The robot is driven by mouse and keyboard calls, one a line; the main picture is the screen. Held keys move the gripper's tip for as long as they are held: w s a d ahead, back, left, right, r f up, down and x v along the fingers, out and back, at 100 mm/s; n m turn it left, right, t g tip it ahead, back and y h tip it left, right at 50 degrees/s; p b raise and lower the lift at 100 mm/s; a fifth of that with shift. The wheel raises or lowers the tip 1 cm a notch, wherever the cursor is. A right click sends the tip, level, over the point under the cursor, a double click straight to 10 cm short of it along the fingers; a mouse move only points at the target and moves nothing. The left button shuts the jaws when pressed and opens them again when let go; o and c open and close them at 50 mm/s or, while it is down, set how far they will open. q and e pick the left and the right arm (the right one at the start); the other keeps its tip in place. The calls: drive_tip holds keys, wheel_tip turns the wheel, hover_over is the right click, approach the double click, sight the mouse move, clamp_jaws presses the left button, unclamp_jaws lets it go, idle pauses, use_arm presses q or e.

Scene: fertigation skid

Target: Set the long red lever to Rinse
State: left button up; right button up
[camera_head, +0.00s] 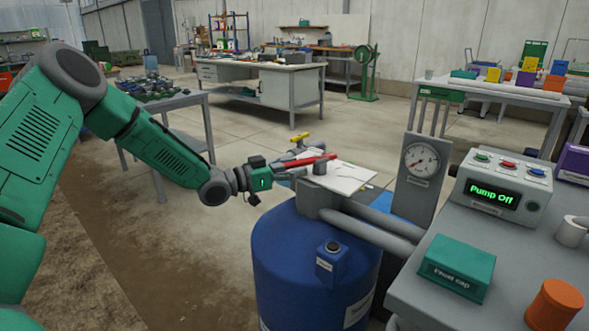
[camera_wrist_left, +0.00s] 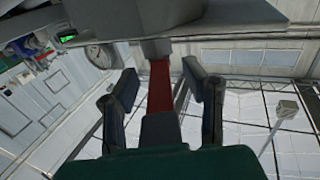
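The long red lever (camera_head: 312,161) lies nearly level above the blue barrel, beside a white plate (camera_head: 345,178) whose markings are too small to read. My left gripper (camera_head: 286,172) reaches the lever's left end from the left. In the left wrist view the red lever (camera_wrist_left: 160,88) runs between the two fingers of my left gripper (camera_wrist_left: 160,82). The fingers stand apart, with a visible gap on each side of the lever. No Rinse mark can be made out. My right gripper is not in view.
A yellow-handled lever (camera_head: 300,138) sits just behind the red one. Grey pipes (camera_head: 375,232) and a gauge panel (camera_head: 420,165) stand to the right. A control box (camera_head: 500,188) reads "Pump Off". The blue barrel (camera_head: 310,265) is below. Open floor lies behind.

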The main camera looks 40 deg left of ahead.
use_arm(q)
drive_tip(key=shift+s+r, duration=0.1)
drive_tip(key=shift+s, duration=0.1)
drive_tip(key=v, duration=1.1)
drive_tip(key=shift+s+a, duration=0.25)
drive_tip(key=shift+f, duration=0.2)
drive_tip(key=s+d+f+n+g+y+p, duration=0.2)
drive_tip(key=s+d+f+g+y, duration=0.15)
drive_tip(key=d+f, duration=0.5)
drive_tip(key=s+d+f+n+g+y+p, duration=0.2)
drive_tip(key=s+d+f+g, duration=0.3)
drive_tip(key=d+f, duration=0.35)
drive_tip(key=s+d+f+g+y+p, duration=0.1)
drive_tip(key=s+d+f+g, duration=0.1)
drive_tip(key=s, duration=0.9)
drive_tip(key=s+d+f+g+y+p, duration=0.1)
drive_tip(key=s+f+g, duration=0.4)
drive_tip(key=s, duration=0.6)
drive_tip(key=shift+s+d+f+n+y, duration=0.15)
drive_tip(key=shift+d+f+n+y, duration=0.25)
drive_tip(key=shift+d, duration=0.1)
